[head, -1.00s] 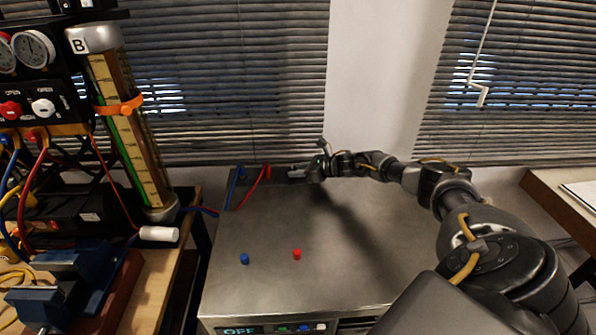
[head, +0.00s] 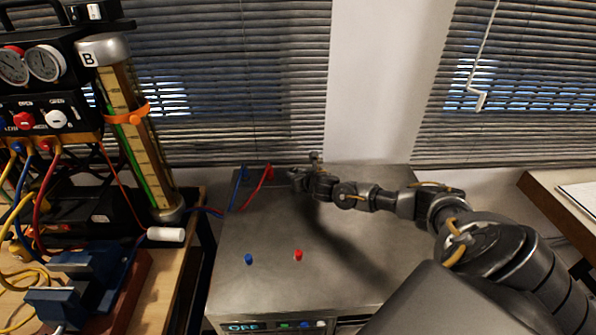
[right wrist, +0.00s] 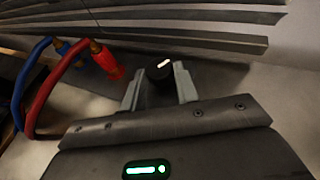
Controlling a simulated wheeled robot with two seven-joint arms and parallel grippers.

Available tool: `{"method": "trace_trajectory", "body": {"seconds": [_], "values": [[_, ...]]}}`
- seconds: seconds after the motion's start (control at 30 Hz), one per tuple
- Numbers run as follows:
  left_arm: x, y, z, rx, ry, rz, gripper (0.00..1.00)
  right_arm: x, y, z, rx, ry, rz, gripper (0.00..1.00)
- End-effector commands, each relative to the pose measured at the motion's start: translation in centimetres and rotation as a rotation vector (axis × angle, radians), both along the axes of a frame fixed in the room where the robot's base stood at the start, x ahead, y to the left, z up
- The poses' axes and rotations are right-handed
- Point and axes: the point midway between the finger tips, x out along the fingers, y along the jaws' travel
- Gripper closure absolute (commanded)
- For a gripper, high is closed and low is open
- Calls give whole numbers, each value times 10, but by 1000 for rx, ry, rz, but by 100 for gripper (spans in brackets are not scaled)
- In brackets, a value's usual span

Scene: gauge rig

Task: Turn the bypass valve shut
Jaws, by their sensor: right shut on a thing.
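A black round knob (right wrist: 158,76) with a white pointer line on top shows in the right wrist view; I take it to be the bypass valve. Its pointer line slants up to the right. My right gripper (right wrist: 158,90) has one finger on each side of the knob and is shut on it. In the head view my right gripper (head: 295,176) is at the back of the grey metal cabinet top (head: 260,225), and the knob is hidden there or too small to make out. My left gripper is not in view.
A red hose (head: 256,187) and a blue hose (head: 238,187) join fittings just left of my right gripper. A gauge panel (head: 45,85), a tall tube (head: 137,135) and a blue vise (head: 75,280) stand left.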

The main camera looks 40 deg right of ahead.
Motion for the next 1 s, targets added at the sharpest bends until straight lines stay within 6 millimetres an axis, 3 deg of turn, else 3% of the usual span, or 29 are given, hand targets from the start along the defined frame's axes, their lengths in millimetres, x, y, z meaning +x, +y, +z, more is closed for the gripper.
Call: {"method": "trace_trajectory", "body": {"seconds": [0.37,1.0], "values": [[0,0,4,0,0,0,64,5,11,1,2,-1,-355,92],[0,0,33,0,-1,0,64,13,17,2,-1,0,-851,92]]}}
